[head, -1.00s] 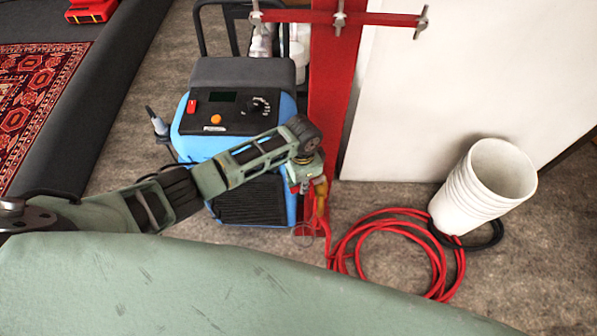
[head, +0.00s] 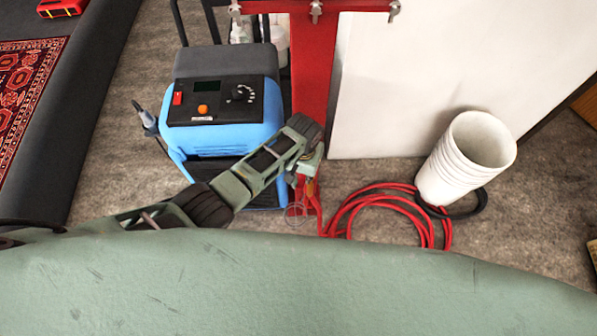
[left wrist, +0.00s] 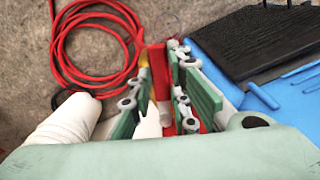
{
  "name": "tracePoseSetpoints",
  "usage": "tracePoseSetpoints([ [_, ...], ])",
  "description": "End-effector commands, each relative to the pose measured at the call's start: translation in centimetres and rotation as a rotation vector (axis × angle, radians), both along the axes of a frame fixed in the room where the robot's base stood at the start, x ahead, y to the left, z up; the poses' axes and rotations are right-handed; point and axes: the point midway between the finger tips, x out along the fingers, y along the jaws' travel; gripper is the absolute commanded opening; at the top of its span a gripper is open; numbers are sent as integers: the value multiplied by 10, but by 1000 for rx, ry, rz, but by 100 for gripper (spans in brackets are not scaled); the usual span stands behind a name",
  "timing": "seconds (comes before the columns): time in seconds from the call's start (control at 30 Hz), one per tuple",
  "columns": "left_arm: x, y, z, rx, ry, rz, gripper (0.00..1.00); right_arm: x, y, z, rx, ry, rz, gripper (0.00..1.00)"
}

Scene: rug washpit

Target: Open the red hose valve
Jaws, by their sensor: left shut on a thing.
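My left gripper (head: 304,180) is low at the foot of the red post (head: 313,85), shut on the red hose valve. The valve is mostly hidden by the fingers; its yellowish fitting (head: 311,188) shows beside them, with the red hose (head: 375,208) running off it to the right. In the left wrist view, the two green fingers (left wrist: 160,82) stand on either side of red and pale parts, and the exact handle angle cannot be told. My right gripper is not in view.
A blue machine (head: 225,125) stands close to the left of the post. A patterned rug (head: 25,90) lies far left. Grey floor is free left of the machine.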

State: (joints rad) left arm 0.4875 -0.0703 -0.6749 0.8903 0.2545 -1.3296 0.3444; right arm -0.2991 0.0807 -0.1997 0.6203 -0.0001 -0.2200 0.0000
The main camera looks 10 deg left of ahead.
Motion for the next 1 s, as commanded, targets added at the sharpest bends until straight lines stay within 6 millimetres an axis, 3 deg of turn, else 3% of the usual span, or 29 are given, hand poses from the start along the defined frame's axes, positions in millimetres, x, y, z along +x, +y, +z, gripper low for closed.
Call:
tracePoseSetpoints([
  [0.6,2,-4,2,-3,-5,46,0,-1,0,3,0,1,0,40],
  [0.63,2,-4,2,-2,-6,45,18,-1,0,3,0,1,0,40],
  [0.7,2,-4,2,-2,-6,45,24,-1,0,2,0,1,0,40],
  [0.83,1,-4,1,-2,-4,45,35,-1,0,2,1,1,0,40],
  [1.0,0,-3,1,-1,-2,45,36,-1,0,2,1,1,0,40],
])
